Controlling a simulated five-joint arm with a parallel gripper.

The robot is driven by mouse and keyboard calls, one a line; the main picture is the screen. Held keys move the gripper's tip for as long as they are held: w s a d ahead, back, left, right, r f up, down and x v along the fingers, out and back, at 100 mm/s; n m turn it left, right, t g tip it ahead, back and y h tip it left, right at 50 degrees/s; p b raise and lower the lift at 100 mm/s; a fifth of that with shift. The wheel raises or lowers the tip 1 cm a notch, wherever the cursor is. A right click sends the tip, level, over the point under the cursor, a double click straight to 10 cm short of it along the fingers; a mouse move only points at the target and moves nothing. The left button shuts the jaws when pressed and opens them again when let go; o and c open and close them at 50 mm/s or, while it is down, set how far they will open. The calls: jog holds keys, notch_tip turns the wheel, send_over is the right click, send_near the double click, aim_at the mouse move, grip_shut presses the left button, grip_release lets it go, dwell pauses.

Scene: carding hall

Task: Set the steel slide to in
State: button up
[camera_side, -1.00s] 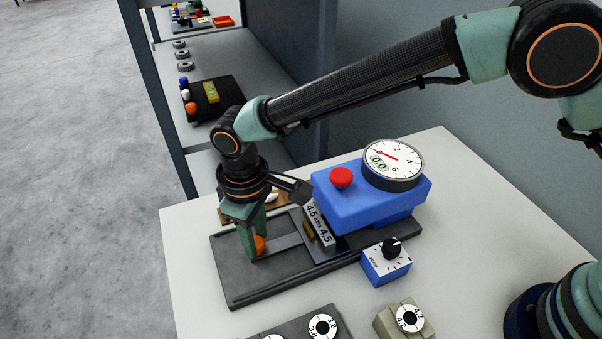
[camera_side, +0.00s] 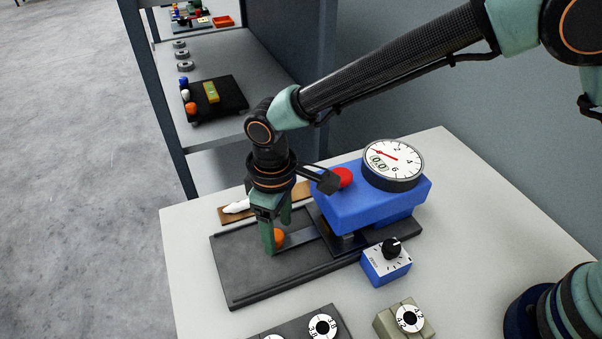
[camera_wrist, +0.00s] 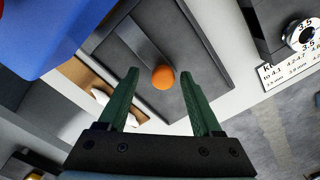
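The steel slide (camera_side: 302,238) is a flat grey bar on the dark base plate (camera_side: 240,275), with an orange ball knob (camera_side: 279,236) at its outer end. Its other end runs toward the blue housing (camera_side: 350,205). In the wrist view the knob (camera_wrist: 163,77) sits between my fingertips, and the bar (camera_wrist: 140,42) runs up and left. My gripper (camera_side: 277,232) is low over the plate with its fingers apart around the knob. In the wrist view my gripper (camera_wrist: 160,80) shows gaps beside the knob; I cannot tell whether a finger touches it. No in or out marking is readable.
The housing carries a red button (camera_side: 343,177) and a round dial (camera_side: 393,164). A small blue knob box (camera_side: 386,267) stands in front. A brown board (camera_side: 226,216) with a white item lies behind the plate. Dial blocks (camera_side: 405,319) stand at the front edge.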

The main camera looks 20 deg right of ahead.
notch_tip(320, 180, up, 12)
dwell(0.6)
jog(key=w+d+r+m+t+y, duration=0.15)
jog(key=d+r, duration=0.25)
jog(key=d, duration=0.4)
jog(key=d+r+m+t+h, duration=0.15)
jog(key=d+r, duration=0.25)
jog(key=d, duration=0.5)
jog(key=s+d+m+t, duration=0.1)
jog(key=s+d+m, duration=0.2)
jog(key=d, duration=0.5)
jog(key=s+d+m+t, duration=0.1)
jog(key=s+d+m, duration=0.2)
jog(key=d, duration=0.6)
jog(key=shift+s+d+t, duration=0.2)
jog(key=shift+s+t, duration=0.1)
jog(key=shift+s, duration=0.75)
